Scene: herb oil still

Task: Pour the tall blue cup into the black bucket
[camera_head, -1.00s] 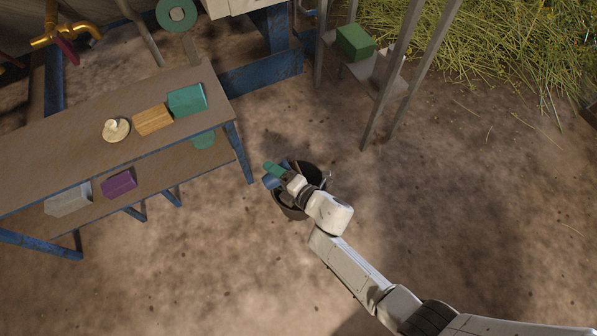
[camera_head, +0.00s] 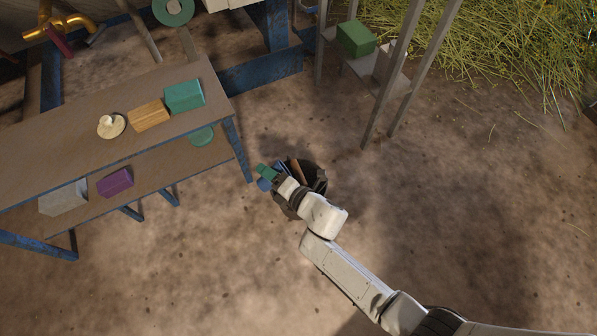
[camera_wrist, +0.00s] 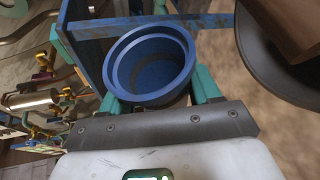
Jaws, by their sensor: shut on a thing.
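The blue cup (camera_wrist: 150,65) is held between the teal fingers of my gripper (camera_wrist: 152,88) in the wrist view. Its round mouth faces the wrist camera and its inside looks dark blue; I see no clear contents. In the head view the cup (camera_head: 266,184) is partly hidden by my gripper (camera_head: 268,174), at the left edge of the black bucket. The black bucket (camera_head: 318,176) stands on the ground, partly hidden by my arm, with a brown piece (camera_head: 296,170) in it. In the wrist view the bucket (camera_wrist: 247,62) is to the right of the cup, apart from it.
A two-level bench (camera_head: 60,150) on the left bears a teal box (camera_head: 185,96), a wooden block (camera_head: 149,116), a round cream item (camera_head: 111,126) and a purple block (camera_head: 115,182). A stand with a green box (camera_head: 355,39) is behind the bucket. The ground to the right is clear.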

